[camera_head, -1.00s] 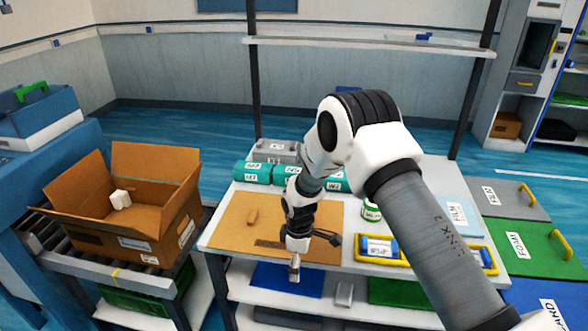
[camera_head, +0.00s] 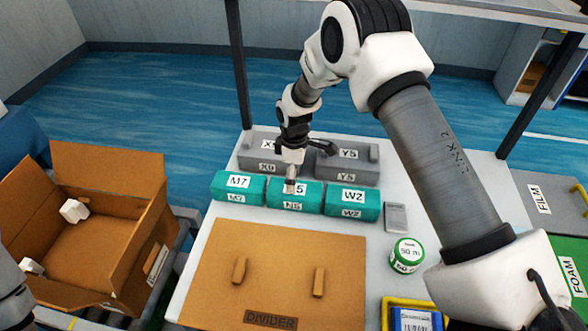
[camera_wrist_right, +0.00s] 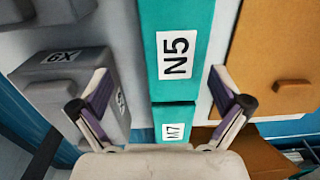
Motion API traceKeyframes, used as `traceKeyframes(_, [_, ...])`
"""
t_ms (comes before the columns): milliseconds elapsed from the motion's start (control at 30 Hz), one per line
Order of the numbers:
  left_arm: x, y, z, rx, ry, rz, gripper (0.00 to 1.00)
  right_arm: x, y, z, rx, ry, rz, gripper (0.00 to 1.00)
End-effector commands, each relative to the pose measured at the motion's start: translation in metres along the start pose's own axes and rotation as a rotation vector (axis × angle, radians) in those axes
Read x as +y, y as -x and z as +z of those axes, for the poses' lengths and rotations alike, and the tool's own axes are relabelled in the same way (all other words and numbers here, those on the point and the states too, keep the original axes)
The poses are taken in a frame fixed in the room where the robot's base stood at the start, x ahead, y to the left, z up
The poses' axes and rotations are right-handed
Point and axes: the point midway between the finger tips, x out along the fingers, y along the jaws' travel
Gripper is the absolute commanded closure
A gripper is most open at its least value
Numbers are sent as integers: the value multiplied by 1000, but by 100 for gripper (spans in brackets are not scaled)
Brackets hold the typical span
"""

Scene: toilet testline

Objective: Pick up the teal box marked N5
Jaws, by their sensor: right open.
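The teal box marked N5 (camera_head: 294,204) lies in the middle of a row on the white table, between the teal boxes M7 (camera_head: 238,190) and W2 (camera_head: 351,201). My right gripper (camera_head: 290,185) is just over it and hides part of its top label. In the right wrist view N5 (camera_wrist_right: 178,55) lies between the two spread fingers of my right gripper (camera_wrist_right: 161,93), with M7 (camera_wrist_right: 175,122) below it in the picture. The fingers are open and empty. I cannot tell how far their tips are above the box. My left gripper is not in view.
Grey boxes, one marked Y5 (camera_head: 348,166), stand behind the teal row. A brown divider board (camera_head: 275,265) with two pegs lies in front. A grey block (camera_head: 396,217) and green-white tape roll (camera_head: 407,254) are at right. An open carton (camera_head: 100,235) stands left.

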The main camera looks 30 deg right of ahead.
Motion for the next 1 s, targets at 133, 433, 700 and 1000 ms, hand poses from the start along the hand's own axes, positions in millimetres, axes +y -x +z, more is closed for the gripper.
traceKeyframes(133, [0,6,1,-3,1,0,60,-1,-15,0,-3,1,-3,0])
traceKeyframes(433, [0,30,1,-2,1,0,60,-8,-62,4,-3,1,-3,0])
traceKeyframes(700, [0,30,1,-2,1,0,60,-7,-78,3,0,0,0,0])
traceKeyframes(1000, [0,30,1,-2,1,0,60,-7,-77,3,0,0,0,74])
